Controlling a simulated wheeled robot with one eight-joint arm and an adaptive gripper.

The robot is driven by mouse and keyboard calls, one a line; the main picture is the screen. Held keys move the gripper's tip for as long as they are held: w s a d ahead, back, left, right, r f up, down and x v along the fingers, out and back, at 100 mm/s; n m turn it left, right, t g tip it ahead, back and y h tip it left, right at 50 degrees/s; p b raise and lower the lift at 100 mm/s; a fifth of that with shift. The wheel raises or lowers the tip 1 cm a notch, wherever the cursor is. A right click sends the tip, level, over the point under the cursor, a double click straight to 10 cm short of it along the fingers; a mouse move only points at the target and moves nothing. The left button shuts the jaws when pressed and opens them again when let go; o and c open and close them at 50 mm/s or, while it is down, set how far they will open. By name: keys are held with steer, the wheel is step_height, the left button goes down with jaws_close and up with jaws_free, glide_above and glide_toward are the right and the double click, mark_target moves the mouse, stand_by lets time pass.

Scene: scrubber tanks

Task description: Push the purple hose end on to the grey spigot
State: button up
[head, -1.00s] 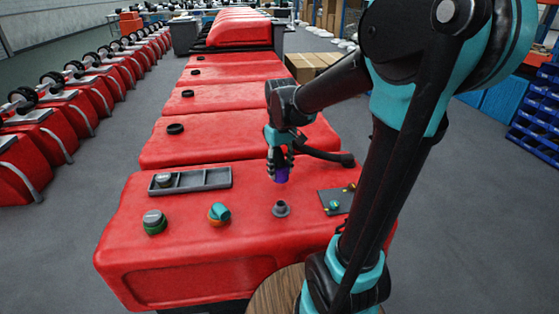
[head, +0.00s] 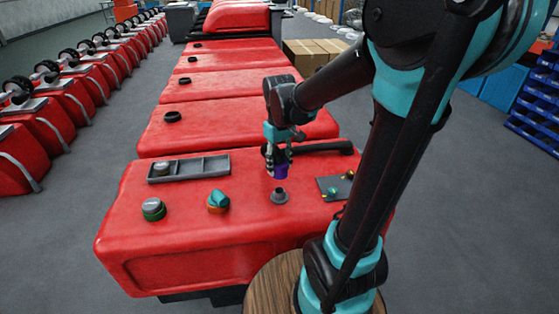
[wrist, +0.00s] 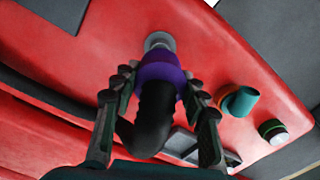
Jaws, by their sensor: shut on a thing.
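The purple hose end (head: 280,172) is on a black hose, and my gripper (head: 276,163) is shut on it. In the wrist view the purple cuff (wrist: 158,67) shows between the two fingers of my gripper (wrist: 158,85), with the black hose (wrist: 153,118) running back from it. The grey spigot (head: 279,196) stands on the red tank top, just below the hose end in the head view. In the wrist view the spigot (wrist: 158,40) shows just beyond the cuff, partly hidden by it. A small gap shows between them in the head view.
On the red tank (head: 200,245) are a grey tray (head: 189,168), a green-ringed cap (head: 153,209), a teal elbow on an orange ring (head: 218,201) and a dark plate with small fittings (head: 334,187). More red tanks stand behind.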

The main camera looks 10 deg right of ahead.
mark_target(280, 190)
steer(key=shift+f, duration=3.3)
steer(key=shift+f, duration=0.1)
steer(key=shift+f, duration=0.35)
steer(key=shift+f, duration=1)
steer(key=shift+f, duration=0.15)
steer(key=o, duration=1.2)
steer(key=shift+o, duration=0.6)
steer(key=shift+o, duration=1.4)
